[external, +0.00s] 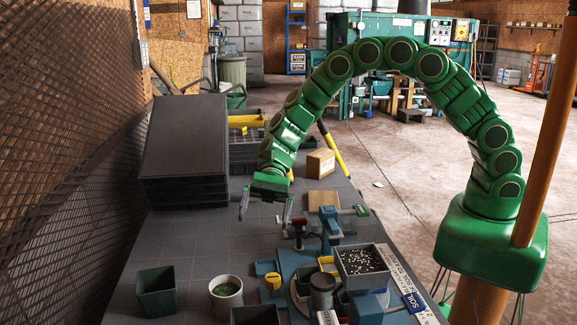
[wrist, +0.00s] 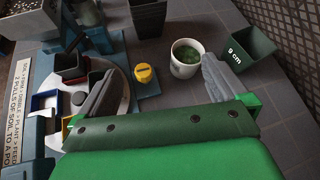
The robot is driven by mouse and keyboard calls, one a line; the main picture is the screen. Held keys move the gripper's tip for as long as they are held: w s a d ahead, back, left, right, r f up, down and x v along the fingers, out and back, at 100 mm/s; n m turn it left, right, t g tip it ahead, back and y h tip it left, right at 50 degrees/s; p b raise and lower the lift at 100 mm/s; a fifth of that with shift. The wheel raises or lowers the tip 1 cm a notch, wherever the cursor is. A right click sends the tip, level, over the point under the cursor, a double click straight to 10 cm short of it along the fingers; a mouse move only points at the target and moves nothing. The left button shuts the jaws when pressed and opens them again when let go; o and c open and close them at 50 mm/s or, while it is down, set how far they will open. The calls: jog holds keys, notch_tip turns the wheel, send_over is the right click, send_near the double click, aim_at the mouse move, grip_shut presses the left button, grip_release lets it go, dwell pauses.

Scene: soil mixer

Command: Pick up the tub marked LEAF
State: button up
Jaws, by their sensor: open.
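I cannot read the mark LEAF on anything in view. A round white tub (external: 226,296) with green stuff in it stands on the bench at the front. It also shows in the wrist view (wrist: 186,73), ahead of my gripper and near the right finger's tip. No writing on it is readable. My gripper (external: 265,212) points down above the bench, behind the white tub and apart from it. In the wrist view its two grey fingers (wrist: 160,68) are spread wide with nothing between them.
A dark green square pot marked 9 cm (wrist: 250,47) stands beside the tub. Black pots (wrist: 148,18) stand on its other side. A yellow knob (external: 272,280) and a blue machine with a seed-filled tray (external: 362,274) are at right. Dark stacked trays (external: 186,150) stand back left.

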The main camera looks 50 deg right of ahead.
aim_at(230, 276)
jog(key=a+f+m, duration=0.1)
jog(key=a+f, duration=0.2)
jog(key=w+a+f+m+y, duration=0.1)
jog(key=a+f, duration=0.1)
jog(key=f, duration=0.2)
jog(key=w+a+f+m, duration=0.1)
jog(key=a+f, duration=0.2)
jog(key=shift+w+a+f+m+t+y, duration=0.15)
jog(key=shift+a+f+m+t+y, duration=0.15)
jog(key=shift+f+m+t, duration=0.1)
jog(key=shift+x, duration=1.35)
jog(key=shift+s+x, duration=0.1)
jog(key=shift+x, duration=1.2)
jog(key=shift+s+x, duration=0.15)
jog(key=shift+x, duration=1.2)
jog(key=shift+r, duration=0.15)
jog(key=shift+w, duration=0.1)
jog(key=shift+c, duration=0.3)
jog(key=shift+d, duration=0.1)
jog(key=c, duration=0.9)
